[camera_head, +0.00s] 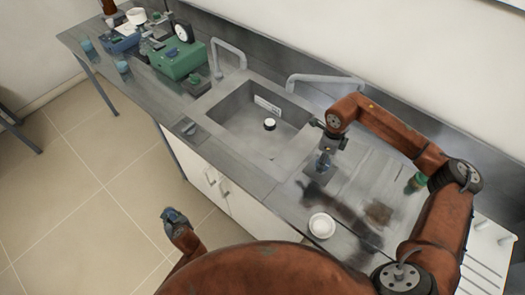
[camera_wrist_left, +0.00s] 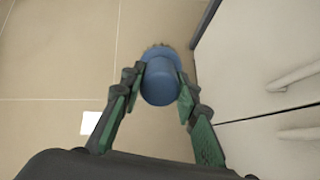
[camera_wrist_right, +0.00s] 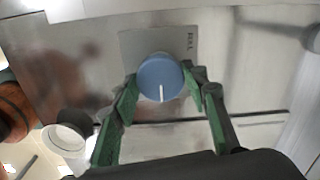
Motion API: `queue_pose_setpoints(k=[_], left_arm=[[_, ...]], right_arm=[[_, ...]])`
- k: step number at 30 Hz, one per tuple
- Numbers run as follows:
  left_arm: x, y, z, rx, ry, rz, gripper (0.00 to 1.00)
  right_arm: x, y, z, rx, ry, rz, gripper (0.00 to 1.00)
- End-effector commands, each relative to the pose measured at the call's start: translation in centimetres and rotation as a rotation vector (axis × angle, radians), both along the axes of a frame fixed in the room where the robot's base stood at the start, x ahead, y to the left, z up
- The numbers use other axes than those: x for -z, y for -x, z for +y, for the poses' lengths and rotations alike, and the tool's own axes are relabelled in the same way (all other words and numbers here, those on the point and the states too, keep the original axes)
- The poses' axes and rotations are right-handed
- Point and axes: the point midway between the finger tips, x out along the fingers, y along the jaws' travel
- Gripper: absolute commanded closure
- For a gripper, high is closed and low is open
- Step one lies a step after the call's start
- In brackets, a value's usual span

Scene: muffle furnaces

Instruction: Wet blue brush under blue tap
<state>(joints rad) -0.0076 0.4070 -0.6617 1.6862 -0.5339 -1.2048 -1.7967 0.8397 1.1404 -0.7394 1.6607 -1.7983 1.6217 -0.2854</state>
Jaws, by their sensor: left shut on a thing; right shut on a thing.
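My left gripper (camera_head: 176,222) is shut on the blue brush (camera_wrist_left: 160,84), out over the floor in front of the cabinet, away from the sink. The left wrist view shows the brush's round blue end between the fingers, with bristles partly visible behind it. My right gripper (camera_head: 326,152) is shut on a blue knob (camera_wrist_right: 161,78) on a grey plate right of the sink (camera_head: 236,130). The knob's white mark points toward the gripper's base. A grey spout (camera_head: 225,52) stands behind the sink and another (camera_head: 318,80) arches at its back right. I see no running water.
A white bowl (camera_head: 321,226) stands near the counter's front edge, with a brown pad (camera_head: 379,212) and a green jar (camera_head: 418,182) to the right. A green instrument (camera_head: 178,60) stands left of the sink.

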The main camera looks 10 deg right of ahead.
Motion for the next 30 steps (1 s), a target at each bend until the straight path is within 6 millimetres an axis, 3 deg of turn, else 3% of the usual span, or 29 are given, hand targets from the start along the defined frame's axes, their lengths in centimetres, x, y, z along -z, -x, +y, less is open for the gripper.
queue_pose_setpoints(k=[4,5,12,23,30], left_arm=[[0.0,0.0,0.0,0.0,0.0,-0.001,0.91],[0.0,0.0,0.0,0.0,0.0,-0.001,0.91],[0.0,0.0,0.0,0.0,0.0,-0.001,0.91],[0.0,0.0,0.0,0.0,0.0,-0.001,0.91],[0.0,0.0,0.0,0.0,0.0,-0.001,0.91]], right_arm=[[-0.1,-0.1,0.0,0.002,0.0,-0.001,0.83],[-0.1,-0.1,0.0,0.002,0.0,-0.001,0.57],[-0.1,-0.1,0.0,0.001,0.0,-0.001,0.41],[-0.7,-0.1,0.0,0.0,0.0,-0.004,0.41],[-5.0,-0.2,0.0,0.0,0.0,-0.005,0.41]])
